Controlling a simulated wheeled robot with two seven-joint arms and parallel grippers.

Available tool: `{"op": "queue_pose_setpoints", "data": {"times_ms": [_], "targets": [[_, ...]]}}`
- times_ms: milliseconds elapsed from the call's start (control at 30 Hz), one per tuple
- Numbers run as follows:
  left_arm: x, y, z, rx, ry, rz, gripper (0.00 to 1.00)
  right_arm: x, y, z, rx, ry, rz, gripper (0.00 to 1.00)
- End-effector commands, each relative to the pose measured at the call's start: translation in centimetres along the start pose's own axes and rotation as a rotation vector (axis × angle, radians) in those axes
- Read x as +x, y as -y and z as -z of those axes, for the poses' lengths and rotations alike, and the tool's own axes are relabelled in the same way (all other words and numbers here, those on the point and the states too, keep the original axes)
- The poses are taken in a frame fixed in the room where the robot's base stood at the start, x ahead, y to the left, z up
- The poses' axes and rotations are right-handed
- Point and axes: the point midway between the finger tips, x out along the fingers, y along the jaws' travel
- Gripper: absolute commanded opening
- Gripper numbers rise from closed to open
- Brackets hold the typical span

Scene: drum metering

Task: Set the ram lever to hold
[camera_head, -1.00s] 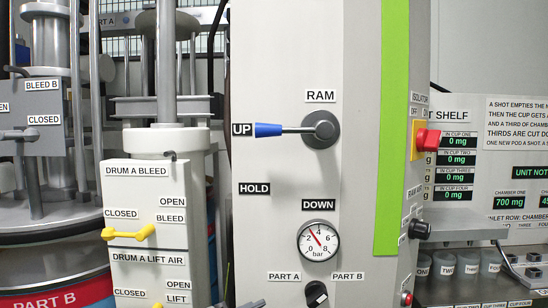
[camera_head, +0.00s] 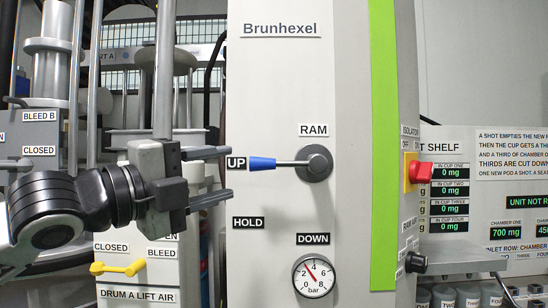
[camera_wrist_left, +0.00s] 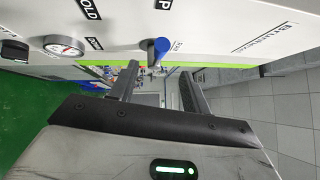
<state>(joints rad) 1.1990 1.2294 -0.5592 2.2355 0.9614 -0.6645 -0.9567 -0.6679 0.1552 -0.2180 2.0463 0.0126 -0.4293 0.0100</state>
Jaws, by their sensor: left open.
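The ram lever (camera_head: 284,163) sits on the grey cabinet front under the RAM label, with its blue handle (camera_head: 262,164) pointing left at the UP label (camera_head: 237,163). The HOLD label (camera_head: 248,223) is below UP and the DOWN label (camera_head: 313,239) is below the lever's hub. My left gripper (camera_head: 220,175) is open just left of the UP label, its two fingers pointing right, apart from the handle. In the left wrist view the blue handle (camera_wrist_left: 159,48) shows beyond and between the open fingers (camera_wrist_left: 157,88). My right gripper is not in view.
A pressure gauge (camera_head: 314,276) is below DOWN. A red isolator knob (camera_head: 419,171) is on the cabinet's right side, by a shelf (camera_head: 460,262) with cups. A yellow bleed lever (camera_head: 118,268) is at lower left. The cabinet front around the ram lever is clear.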

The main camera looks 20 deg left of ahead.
Motion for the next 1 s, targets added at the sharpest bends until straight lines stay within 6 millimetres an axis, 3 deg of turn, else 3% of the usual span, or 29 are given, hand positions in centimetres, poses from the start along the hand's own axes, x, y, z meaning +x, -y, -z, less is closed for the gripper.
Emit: {"op": "queue_pose_setpoints", "data": {"times_ms": [300, 500, 700, 1000], "targets": [[7.1, 0.3, 0.2, -0.004, -0.004, 0.000, 0.48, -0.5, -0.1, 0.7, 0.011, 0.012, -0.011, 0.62], [10.2, 0.2, 0.0, -0.002, -0.001, 0.000, 0.48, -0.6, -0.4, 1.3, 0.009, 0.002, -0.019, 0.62], [11.6, 0.1, 0.1, 0.000, -0.001, 0.000, 0.48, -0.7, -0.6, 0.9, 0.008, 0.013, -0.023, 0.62], [11.7, 0.0, 0.1, 0.000, 0.000, 0.000, 0.45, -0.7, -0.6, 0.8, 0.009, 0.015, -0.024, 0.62]]}}
